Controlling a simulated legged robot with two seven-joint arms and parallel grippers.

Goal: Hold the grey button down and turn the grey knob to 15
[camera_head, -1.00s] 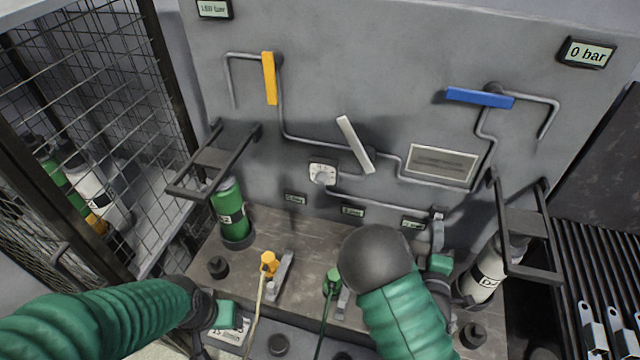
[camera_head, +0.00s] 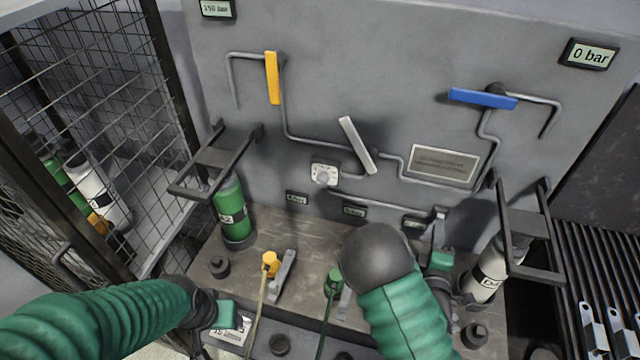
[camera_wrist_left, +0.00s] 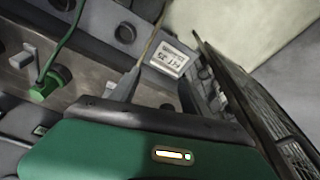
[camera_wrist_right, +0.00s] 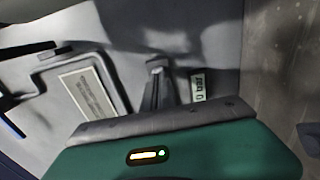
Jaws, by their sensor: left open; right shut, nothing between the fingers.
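The grey knob (camera_head: 324,173) is a small dial on a light square plate on the grey panel; its setting is too small to read. I cannot make out a grey button for sure. My right gripper (camera_head: 440,217) is shut and empty, its fingers up against or close to the panel, right of the knob, near a pipe end.
A grey lever (camera_head: 357,145), a yellow handle (camera_head: 273,78) and a blue handle (camera_head: 482,98) sit on the panel's pipes. A green cylinder (camera_head: 231,208) and a white one (camera_head: 484,277) stand in brackets. Yellow (camera_head: 269,263) and green (camera_head: 335,278) cable plugs are on the bench.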

